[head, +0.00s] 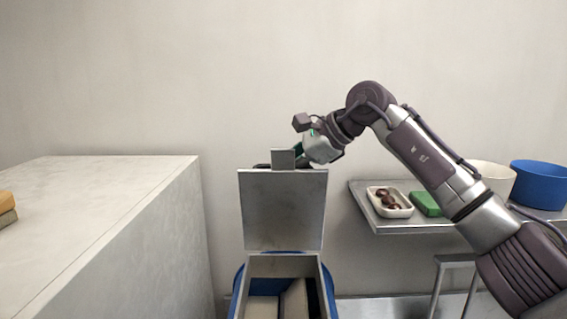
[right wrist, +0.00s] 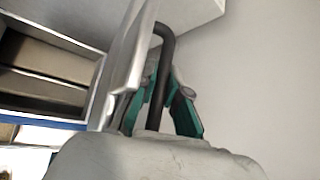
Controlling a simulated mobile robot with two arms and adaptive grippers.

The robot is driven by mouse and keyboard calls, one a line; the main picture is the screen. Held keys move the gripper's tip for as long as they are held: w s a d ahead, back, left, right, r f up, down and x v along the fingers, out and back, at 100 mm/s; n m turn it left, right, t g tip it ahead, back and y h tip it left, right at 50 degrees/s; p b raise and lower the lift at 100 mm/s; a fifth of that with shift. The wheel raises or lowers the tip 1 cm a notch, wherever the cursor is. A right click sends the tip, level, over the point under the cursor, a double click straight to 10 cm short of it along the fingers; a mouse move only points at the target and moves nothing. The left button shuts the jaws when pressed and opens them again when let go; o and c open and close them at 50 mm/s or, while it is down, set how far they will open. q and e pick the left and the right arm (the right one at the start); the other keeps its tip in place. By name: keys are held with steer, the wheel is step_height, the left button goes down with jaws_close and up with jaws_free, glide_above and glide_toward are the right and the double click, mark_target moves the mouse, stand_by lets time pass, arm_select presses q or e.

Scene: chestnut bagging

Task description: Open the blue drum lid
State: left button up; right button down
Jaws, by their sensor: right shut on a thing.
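The blue drum (head: 238,290) stands low in the middle of the head view, with a square metal opening at its top. Its grey lid (head: 283,210) stands upright at the back of the opening, raised. My right gripper (head: 292,158) is at the lid's top edge, and the small grey block there partly hides its fingers. In the right wrist view, the teal fingers are around the dark bar handle (right wrist: 164,70), beside the lid's pale edge (right wrist: 130,75). My left gripper is in neither view.
A pale counter (head: 120,205) stands to the left. On the right, a metal table (head: 362,212) holds a white tray (head: 402,212) of chestnuts, a green block (head: 425,204), a white bowl (head: 492,178) and a blue tub (head: 540,185). Brown panels (head: 262,307) show inside the drum's opening.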

steer(key=shift+w+f+m+g+p, duration=0.2)
steer(key=shift+w+g, duration=0.2)
steer(key=shift+w, duration=0.5)
steer(key=shift+w+f+m+g+p, duration=0.15)
steer(key=shift+w+g, duration=0.25)
steer(key=shift+w, duration=0.45)
steer(key=c, duration=1.5)
jaws_free()
steer(key=shift+w, duration=0.1)
steer(key=shift+o, duration=0.2)
steer(key=v, duration=1.2)
steer(key=shift+r, duration=0.2)
steer(key=shift+w+a, duration=0.1)
